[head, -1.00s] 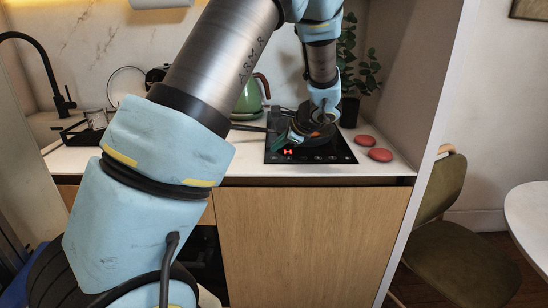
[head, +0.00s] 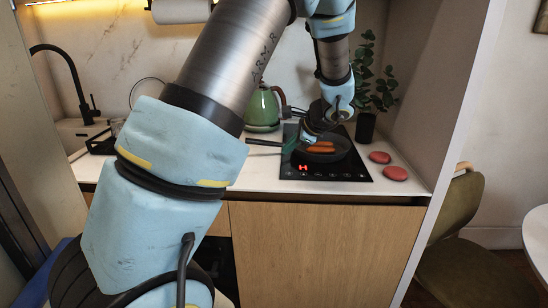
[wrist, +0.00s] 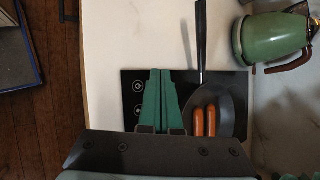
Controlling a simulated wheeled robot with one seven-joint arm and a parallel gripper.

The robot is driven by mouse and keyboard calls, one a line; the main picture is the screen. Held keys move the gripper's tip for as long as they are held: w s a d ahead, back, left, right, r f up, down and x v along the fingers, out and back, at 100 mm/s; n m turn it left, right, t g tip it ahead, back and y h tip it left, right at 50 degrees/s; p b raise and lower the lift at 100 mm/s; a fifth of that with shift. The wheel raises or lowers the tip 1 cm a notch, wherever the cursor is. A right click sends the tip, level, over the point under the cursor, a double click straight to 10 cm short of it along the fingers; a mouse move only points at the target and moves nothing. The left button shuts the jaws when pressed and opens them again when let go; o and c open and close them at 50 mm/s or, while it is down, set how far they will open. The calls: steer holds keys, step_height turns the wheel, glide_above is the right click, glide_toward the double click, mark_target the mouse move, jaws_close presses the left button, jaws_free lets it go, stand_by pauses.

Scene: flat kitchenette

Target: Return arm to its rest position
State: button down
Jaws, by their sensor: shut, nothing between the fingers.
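My gripper (wrist: 160,85) has green fingers, pressed together with nothing between them in the wrist view. In the head view my gripper (head: 292,148) is over the left part of the black cooktop (head: 350,174), beside the pan (head: 337,156). Two sausages (head: 322,146) lie in the pan, and they also show in the wrist view (wrist: 204,121). The pan's dark handle (wrist: 201,40) points toward the kettle side of the counter. My arm reaches up from the lower left and bends down over the cooktop. I cannot tell the exact height of the fingertips.
A green kettle (head: 263,110) stands behind the pan handle. Two red round objects (head: 395,173) lie right of the cooktop, near a potted plant (head: 365,125). A black faucet (head: 75,85) is at the left. A side wall (head: 462,130) bounds the counter at right.

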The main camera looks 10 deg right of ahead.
steer(key=s+a+n+g+h, duration=0.4)
steer(key=s+a+n+g, duration=0.1)
steer(key=s+a+n, duration=1.3)
steer(key=s+a, duration=0.2)
steer(key=shift+s+f+n+g+h, duration=0.3)
steer(key=shift+s+f+n+h, duration=0.05)
steer(key=shift+s+n+h, duration=0.05)
